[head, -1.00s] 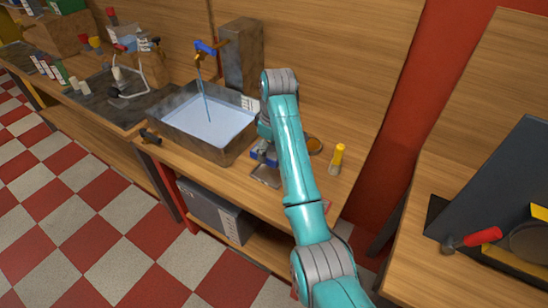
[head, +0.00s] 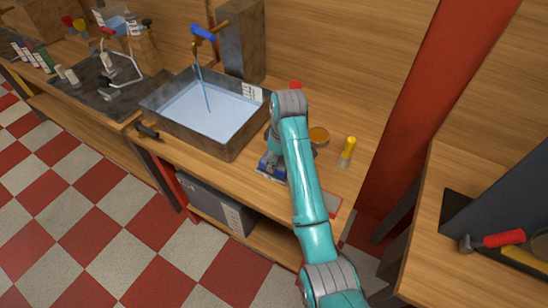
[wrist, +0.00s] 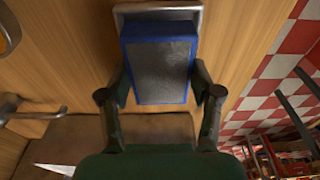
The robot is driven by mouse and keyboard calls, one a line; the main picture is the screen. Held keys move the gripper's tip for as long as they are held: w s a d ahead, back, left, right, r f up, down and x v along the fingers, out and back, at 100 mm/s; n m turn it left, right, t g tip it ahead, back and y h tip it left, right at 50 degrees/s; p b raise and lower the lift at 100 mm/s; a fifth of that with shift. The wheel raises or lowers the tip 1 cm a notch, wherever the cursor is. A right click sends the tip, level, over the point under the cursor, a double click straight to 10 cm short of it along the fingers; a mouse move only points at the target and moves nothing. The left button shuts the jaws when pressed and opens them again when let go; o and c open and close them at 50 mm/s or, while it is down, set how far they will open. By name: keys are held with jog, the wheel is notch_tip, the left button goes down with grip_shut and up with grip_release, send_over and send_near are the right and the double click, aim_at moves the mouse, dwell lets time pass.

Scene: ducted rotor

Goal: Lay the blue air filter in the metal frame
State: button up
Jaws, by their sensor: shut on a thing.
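The blue air filter (wrist: 160,72), a blue rim around a dark grey mesh, is held between the two fingers of my gripper (wrist: 162,88) in the wrist view. The metal frame (wrist: 157,8) lies on the wooden bench behind the filter; its far edge and upper corners show, and the rest is hidden. In the head view the blue filter (head: 265,167) shows under my gripper (head: 274,160), over the frame's place, partly covered by my arm. I cannot tell whether the filter touches the frame.
A water-filled metal basin (head: 209,113) stands to the left. An amber round dish (head: 319,136) and a yellow-capped item (head: 347,150) stand to the right. A red-edged flat item (head: 332,203) lies near the front edge. A grey box (head: 218,204) sits on the shelf below.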

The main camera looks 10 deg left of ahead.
jog(key=shift+f, duration=0.55)
jog(key=shift+f, duration=0.1)
jog(key=o, duration=1.2)
